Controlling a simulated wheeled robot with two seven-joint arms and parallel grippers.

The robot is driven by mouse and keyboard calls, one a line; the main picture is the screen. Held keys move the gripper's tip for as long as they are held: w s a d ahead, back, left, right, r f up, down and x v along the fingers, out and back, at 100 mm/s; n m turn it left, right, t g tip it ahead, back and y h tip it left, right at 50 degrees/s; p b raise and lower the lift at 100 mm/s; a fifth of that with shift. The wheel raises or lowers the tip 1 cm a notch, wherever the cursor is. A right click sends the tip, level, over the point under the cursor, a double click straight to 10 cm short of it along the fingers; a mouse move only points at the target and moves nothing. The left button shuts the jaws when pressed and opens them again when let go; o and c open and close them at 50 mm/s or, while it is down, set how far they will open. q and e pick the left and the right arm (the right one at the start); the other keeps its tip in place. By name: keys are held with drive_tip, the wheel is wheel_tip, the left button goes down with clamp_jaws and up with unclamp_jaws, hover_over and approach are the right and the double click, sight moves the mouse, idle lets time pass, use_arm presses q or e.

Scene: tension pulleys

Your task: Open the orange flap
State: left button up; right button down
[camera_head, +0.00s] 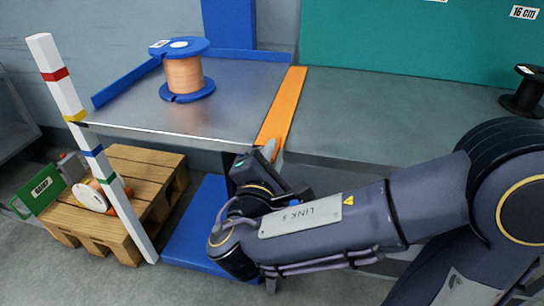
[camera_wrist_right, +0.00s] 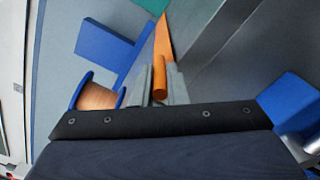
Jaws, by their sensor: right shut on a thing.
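The orange flap (camera_head: 284,103) is a long narrow strip lying along the right edge of the metal table top in the head view. It also shows in the wrist view (camera_wrist_right: 162,40), running away from my gripper. My right gripper (camera_head: 268,151) is at the flap's near end. In the wrist view its two grey fingers (camera_wrist_right: 160,92) are shut on a rounded orange end piece of the flap (camera_wrist_right: 159,75). In the head view, the wrist and fingers partly hide this near end. My left gripper is not in view.
A blue spool with copper wire (camera_head: 184,77) stands on the metal table (camera_head: 225,118). A striped white post (camera_head: 100,165) leans at the left before a wooden pallet (camera_head: 75,215). A grey surface (camera_head: 380,115) with a black spool (camera_head: 524,92) lies right of the flap.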

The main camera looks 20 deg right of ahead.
idle(0.3)
drive_tip(key=c, duration=1.5)
unclamp_jaws()
drive_tip(key=shift+o, duration=0.2)
drive_tip(key=p+v, duration=0.2)
drive_tip(key=v, duration=0.6)
drive_tip(key=shift+w, duration=0.1)
